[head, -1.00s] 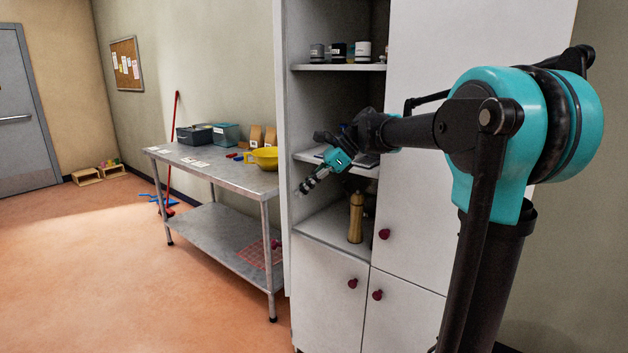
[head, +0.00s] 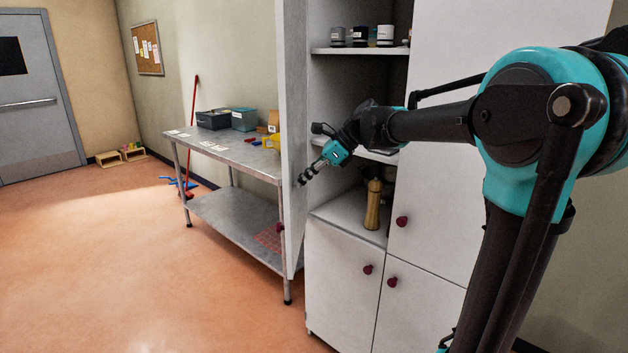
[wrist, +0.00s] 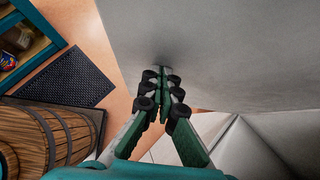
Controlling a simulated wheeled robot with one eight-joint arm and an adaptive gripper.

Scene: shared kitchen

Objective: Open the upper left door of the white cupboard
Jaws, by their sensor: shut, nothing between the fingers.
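The white cupboard (head: 345,265) stands in the middle of the head view. Its upper left door (head: 291,110) stands swung outward, seen at a steep angle, with a dark red knob (head: 281,227) at its outer edge. The shelves behind it are exposed. My gripper (head: 302,182) is shut and empty, at the inner face of this door. In the wrist view the shut fingers (wrist: 162,78) point at the pale door panel (wrist: 225,50), their tips at or very near its surface; contact cannot be told for sure.
The upper right door (head: 440,190) and both lower doors are closed. Jars (head: 385,36) and a wooden pepper mill (head: 373,204) stand on the shelves. A metal table (head: 225,155) stands left of the cupboard. A barrel (wrist: 45,135) shows in the wrist view. The floor at left is open.

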